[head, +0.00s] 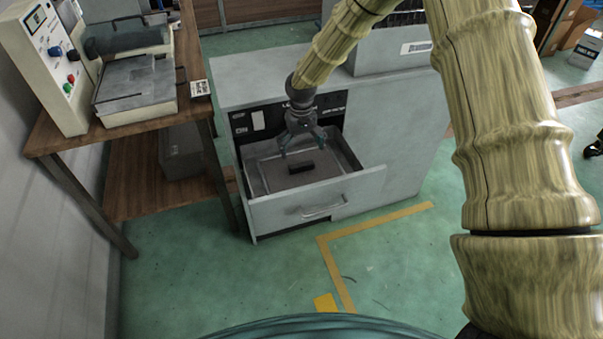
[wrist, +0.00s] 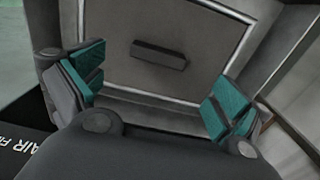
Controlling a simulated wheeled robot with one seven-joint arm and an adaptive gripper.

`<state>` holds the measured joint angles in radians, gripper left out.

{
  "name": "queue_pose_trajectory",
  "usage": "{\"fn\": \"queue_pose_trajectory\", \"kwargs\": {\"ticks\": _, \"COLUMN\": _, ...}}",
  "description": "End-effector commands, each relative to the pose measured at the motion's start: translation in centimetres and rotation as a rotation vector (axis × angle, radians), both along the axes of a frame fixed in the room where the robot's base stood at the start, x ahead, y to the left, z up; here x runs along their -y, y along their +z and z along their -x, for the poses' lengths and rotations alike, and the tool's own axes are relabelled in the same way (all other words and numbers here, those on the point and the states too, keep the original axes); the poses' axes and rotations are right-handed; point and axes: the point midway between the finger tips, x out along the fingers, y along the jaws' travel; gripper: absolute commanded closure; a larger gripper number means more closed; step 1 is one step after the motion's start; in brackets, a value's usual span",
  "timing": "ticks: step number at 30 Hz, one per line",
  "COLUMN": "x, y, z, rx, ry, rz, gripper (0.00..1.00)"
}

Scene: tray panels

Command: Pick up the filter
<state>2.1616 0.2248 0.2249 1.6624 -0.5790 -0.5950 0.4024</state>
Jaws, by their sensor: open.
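The filter appears to be the small dark block (head: 302,168) lying in the open drawer (head: 322,200) of the grey cabinet. The block also shows in the wrist view (wrist: 159,54), lying flat on the tray floor, beyond the fingertips. My gripper (head: 301,150) is above the drawer, pointing down over the block and apart from it. In the wrist view my gripper (wrist: 158,98) has its teal-padded fingers spread wide with nothing between them. The block is not hidden in either view.
The drawer's walls and a pale tray rim (wrist: 140,100) surround the block. The grey cabinet (head: 395,125) stands behind and right. A wooden bench (head: 185,105) with a machine (head: 135,85) stands left. Green floor in front is clear, with yellow tape (head: 375,222).

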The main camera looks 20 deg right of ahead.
Motion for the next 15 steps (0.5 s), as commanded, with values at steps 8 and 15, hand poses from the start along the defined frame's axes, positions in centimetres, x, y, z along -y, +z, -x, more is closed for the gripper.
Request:
{"fn": "queue_pose_trajectory", "kwargs": {"ticks": 8, "x": 0.0, "y": -3.2, "z": 0.0, "rx": -0.001, "ry": 0.000, "rz": 0.000, "gripper": 0.00}}
{"fn": "queue_pose_trajectory", "kwargs": {"ticks": 15, "x": 0.1, "y": -5.1, "z": -0.2, "rx": -0.001, "ry": -0.001, "rz": -0.002, "gripper": 0.00}}
